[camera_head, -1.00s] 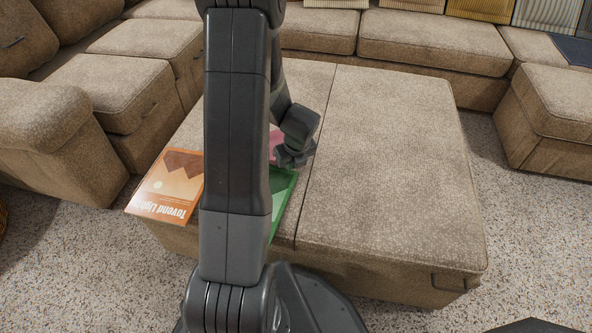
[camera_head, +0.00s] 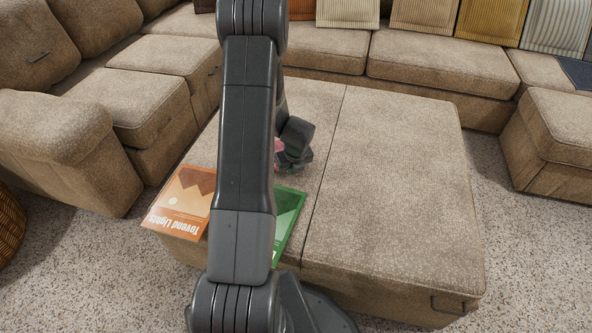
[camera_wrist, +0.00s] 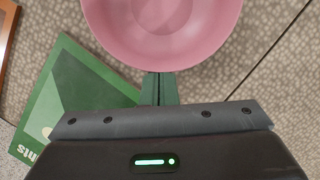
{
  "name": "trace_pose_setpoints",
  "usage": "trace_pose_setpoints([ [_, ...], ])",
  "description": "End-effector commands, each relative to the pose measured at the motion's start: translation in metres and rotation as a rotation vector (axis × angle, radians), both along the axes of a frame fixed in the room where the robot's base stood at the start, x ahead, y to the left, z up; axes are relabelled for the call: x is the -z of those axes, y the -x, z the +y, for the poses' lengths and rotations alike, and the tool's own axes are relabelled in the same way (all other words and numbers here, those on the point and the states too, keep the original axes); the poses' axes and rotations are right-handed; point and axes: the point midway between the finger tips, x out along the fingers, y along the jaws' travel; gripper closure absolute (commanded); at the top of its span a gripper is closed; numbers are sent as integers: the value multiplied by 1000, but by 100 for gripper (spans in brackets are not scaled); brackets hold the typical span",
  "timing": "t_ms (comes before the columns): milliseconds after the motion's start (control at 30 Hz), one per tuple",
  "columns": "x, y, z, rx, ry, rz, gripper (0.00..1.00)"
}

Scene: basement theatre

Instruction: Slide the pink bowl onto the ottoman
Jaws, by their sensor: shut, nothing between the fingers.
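The pink bowl (camera_wrist: 165,30) fills the top middle of the wrist view, with its near rim just ahead of my fingertips. In the head view only a sliver of the pink bowl (camera_head: 279,146) shows beside my arm, which hides the rest. It stands on the tan ottoman (camera_head: 390,180), left of the seam. My gripper (camera_wrist: 159,78) is shut and empty, its fingers at the bowl's near side; I cannot tell if they touch it. My gripper (camera_head: 293,165) also shows low over the ottoman in the head view.
A green book (camera_head: 287,212) lies on the ottoman nearer to me than the bowl, partly behind my arm. An orange book (camera_head: 183,199) lies at the ottoman's left front edge. The ottoman's right half is clear. Sofa seats (camera_head: 440,75) stand behind and to the left.

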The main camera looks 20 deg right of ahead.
Motion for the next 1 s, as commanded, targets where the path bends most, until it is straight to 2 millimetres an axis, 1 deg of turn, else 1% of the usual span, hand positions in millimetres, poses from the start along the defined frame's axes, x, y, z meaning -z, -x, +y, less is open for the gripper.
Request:
trace_pose_setpoints([
  [33,-6,-8,1,-3,0,1,100],
  [200,-5,-32,2,-2,0,1,100],
  [300,-3,-42,2,-2,1,0,100],
  [400,-1,-47,2,-1,0,0,100],
  [833,1,-48,2,0,0,-1,100],
  [1000,1,-39,-3,0,0,0,100],
])
